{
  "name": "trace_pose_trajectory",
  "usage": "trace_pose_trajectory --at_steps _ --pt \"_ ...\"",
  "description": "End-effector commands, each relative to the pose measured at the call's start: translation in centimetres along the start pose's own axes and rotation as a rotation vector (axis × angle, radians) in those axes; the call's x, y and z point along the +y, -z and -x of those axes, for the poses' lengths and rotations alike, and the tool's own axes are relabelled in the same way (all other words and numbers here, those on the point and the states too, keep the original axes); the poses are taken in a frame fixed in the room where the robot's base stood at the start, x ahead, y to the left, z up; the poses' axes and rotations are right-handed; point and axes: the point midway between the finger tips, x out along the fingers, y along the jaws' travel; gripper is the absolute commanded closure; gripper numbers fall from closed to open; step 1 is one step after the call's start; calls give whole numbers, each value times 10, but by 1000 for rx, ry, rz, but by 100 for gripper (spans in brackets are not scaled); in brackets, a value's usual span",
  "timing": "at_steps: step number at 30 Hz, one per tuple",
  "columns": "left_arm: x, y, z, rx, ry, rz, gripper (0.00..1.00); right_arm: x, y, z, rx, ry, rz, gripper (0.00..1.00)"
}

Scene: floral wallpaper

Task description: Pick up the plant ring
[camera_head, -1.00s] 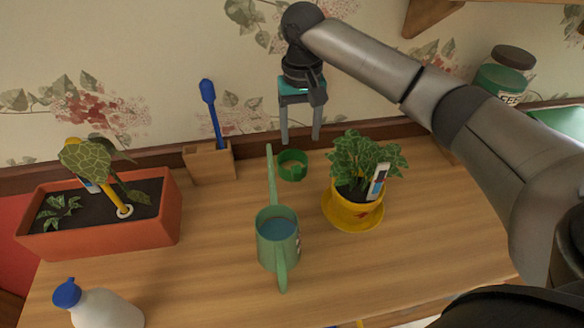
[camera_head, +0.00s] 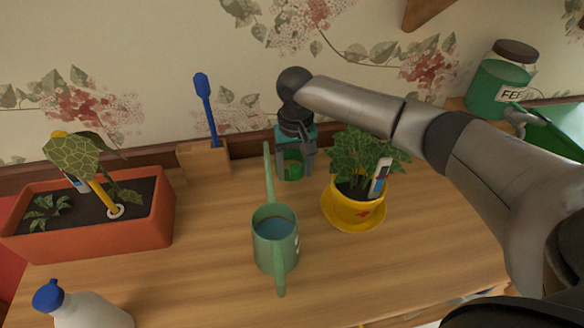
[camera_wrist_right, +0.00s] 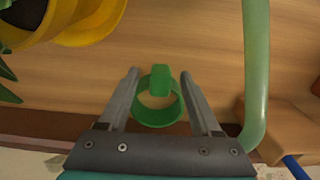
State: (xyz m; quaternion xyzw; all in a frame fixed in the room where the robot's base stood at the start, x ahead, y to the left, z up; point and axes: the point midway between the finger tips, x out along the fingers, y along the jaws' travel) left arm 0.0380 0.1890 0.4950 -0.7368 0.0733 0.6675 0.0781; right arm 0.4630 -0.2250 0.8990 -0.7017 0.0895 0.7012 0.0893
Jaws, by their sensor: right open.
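The plant ring (camera_head: 292,166) is a small green ring on the wooden table near the wall. It is partly hidden behind my right gripper in the head view. My right gripper (camera_head: 296,172) points down at it, open, with a finger on each side. In the right wrist view the green ring (camera_wrist_right: 158,116) with its raised tab lies between the two open fingers (camera_wrist_right: 160,75). I cannot tell whether the fingers touch it. My left gripper is not in view.
A green watering can (camera_head: 275,245) stands in front, its long spout close left of the gripper. A potted plant in a yellow pot (camera_head: 352,212) stands close right. A wooden holder (camera_head: 204,160) with a blue tool, an orange planter (camera_head: 90,245) and a white bottle (camera_head: 90,308) are left.

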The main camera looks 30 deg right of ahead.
Motion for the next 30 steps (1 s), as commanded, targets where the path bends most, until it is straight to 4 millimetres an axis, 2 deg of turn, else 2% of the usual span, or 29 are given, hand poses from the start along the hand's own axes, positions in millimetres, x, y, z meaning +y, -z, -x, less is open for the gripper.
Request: trace_pose_trajectory --at_steps 4,21,30 --pt "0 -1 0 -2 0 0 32 0 0 1 0 0 1 36" --pt "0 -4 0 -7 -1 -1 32 0 0 1 0 0 0 100" --pt "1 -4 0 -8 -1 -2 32 0 0 1 0 0 0 100"
